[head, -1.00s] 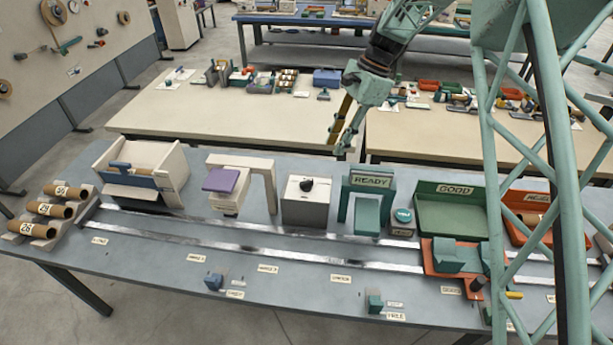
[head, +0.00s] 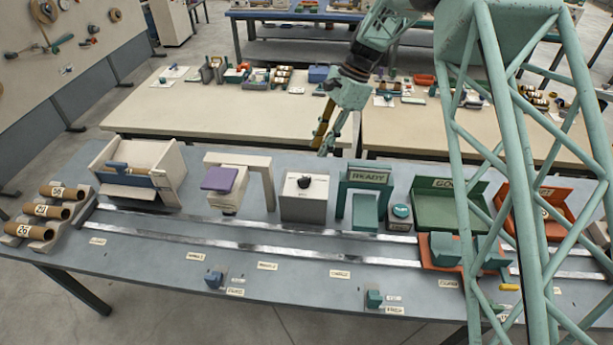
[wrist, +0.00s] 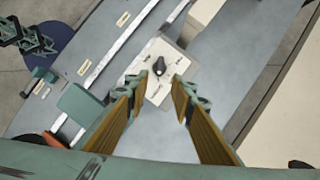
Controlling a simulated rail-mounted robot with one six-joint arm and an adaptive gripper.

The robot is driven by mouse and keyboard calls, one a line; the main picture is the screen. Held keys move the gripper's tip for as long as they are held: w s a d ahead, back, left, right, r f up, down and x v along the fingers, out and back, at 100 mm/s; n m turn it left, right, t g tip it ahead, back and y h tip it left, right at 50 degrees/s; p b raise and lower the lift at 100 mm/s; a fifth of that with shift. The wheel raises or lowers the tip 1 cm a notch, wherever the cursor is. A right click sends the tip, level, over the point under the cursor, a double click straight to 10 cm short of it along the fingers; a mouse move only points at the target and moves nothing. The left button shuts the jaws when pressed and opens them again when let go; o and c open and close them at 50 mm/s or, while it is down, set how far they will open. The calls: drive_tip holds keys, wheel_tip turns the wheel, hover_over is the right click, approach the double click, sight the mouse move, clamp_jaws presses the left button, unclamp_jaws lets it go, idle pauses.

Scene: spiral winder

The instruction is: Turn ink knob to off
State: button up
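The ink knob (head: 304,181) is a black knob on top of a white box (head: 303,208) in the middle of the bench. In the wrist view the knob (wrist: 159,66) sits on the box's pale top face (wrist: 150,82), which carries small labels too small to read. My gripper (head: 324,146) hangs behind the box and a little to its right, apart from the knob. In the wrist view my gripper (wrist: 156,94) has its two fingers spread wide with nothing between them, and the knob shows beyond the fingertips.
A green READY arch (head: 367,190) stands right of the box, beside a round teal button (head: 401,211). A purple-topped unit (head: 218,179) under a beige arch stands left. Metal rails (head: 262,231) run along the front. My green lattice column covers part of the right side.

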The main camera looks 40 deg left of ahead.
sight(306, 178)
drive_tip(key=shift+p+x, duration=0.6)
drive_tip(key=shift+x, duration=6)
clamp_jaws()
